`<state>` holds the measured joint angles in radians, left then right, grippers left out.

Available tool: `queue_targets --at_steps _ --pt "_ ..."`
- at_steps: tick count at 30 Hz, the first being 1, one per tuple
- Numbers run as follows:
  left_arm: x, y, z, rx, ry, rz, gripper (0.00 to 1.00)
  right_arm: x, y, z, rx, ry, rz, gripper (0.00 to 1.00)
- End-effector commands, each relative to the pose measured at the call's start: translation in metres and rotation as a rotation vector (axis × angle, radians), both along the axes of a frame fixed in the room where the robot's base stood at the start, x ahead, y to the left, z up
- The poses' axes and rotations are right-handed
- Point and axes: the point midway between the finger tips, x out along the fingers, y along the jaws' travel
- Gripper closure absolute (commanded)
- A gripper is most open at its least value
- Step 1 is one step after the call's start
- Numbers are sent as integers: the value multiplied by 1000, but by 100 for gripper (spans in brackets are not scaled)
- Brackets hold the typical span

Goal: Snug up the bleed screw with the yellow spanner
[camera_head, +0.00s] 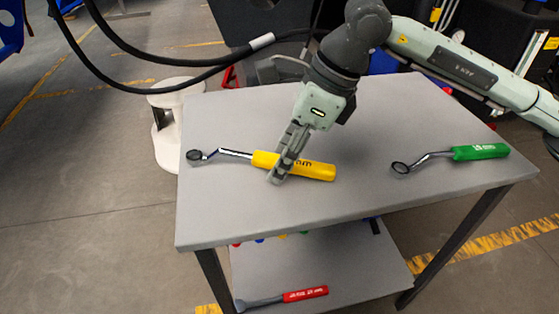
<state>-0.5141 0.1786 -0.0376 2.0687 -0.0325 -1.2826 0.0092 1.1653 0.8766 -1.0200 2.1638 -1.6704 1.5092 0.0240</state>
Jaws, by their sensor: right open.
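The yellow spanner (321,171) lies on the grey table, its ring end pointing left and its yellow handle to the right. My right gripper (279,174) points down at the yellow handle, with its fingers over the handle's left half. It is open, and the fingers hide a strip of the handle. Whether they touch it I cannot tell. My left gripper is not in view. I cannot make out the bleed screw.
A green-handled spanner (480,152) lies at the right of the grey tabletop (330,214). A red-handled tool (305,294) lies on the lower shelf (355,286). Black hoses (165,88) hang at upper left, above a white stand (168,152). The front tabletop is clear.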

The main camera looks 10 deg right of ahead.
Motion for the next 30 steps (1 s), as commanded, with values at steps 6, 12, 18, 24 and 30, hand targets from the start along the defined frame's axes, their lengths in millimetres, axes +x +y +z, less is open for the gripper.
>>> queue_targets --at_steps 6,12,18,24,30 --pt "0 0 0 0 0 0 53 0 0 0 0 0 0 77" --pt "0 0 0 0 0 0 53 0 0 0 0 0 0 100" --pt "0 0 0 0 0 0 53 0 0 1 1 -1 0 100" --pt "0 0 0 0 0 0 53 0 0 2 1 -1 0 100" --pt "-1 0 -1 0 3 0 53 1 1 13 2 -2 0 100"
